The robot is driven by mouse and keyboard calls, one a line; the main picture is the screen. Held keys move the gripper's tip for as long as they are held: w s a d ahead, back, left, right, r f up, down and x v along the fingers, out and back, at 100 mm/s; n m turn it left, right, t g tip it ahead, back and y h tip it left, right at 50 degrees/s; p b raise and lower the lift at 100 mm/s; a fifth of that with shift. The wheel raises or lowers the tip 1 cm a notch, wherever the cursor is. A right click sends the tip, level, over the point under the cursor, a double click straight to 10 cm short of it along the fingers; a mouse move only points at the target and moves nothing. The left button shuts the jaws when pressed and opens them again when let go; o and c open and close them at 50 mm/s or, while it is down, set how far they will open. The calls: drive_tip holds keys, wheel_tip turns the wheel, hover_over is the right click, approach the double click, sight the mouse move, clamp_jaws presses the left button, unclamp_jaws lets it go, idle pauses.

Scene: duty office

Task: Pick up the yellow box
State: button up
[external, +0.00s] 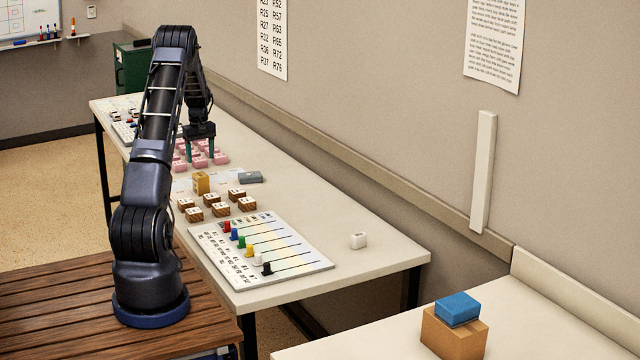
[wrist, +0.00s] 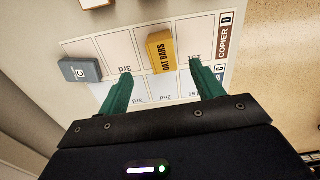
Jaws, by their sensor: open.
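The yellow box (external: 201,183) stands on the long table behind the brown blocks. In the wrist view the yellow box (wrist: 161,52), marked "OAT BARS", sits on a white printed sheet with cells. My gripper (external: 199,156) is above the table near the pink blocks, in front of the wall. In the wrist view my gripper (wrist: 157,85) is open, with its two green fingers apart and nothing between the tips. The yellow box lies just beyond the fingertips, between their lines, and appears apart from them.
A grey box (wrist: 81,70) lies left of the yellow box on the sheet (wrist: 118,48). Several pink blocks (external: 208,150), brown blocks (external: 211,199) and a board with coloured pegs (external: 258,250) share the table.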

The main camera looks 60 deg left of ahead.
sight(200, 175)
drive_tip(key=shift+s+a+f, duration=0.3)
drive_tip(key=shift+a+f, duration=0.05)
drive_tip(key=shift+f, duration=0.2)
drive_tip(key=shift+w+f, duration=0.15)
drive_tip(key=shift+f, duration=5.05)
drive_tip(key=c, duration=1)
drive_tip(key=shift+c, duration=0.2)
drive_tip(key=shift+r, duration=0.1)
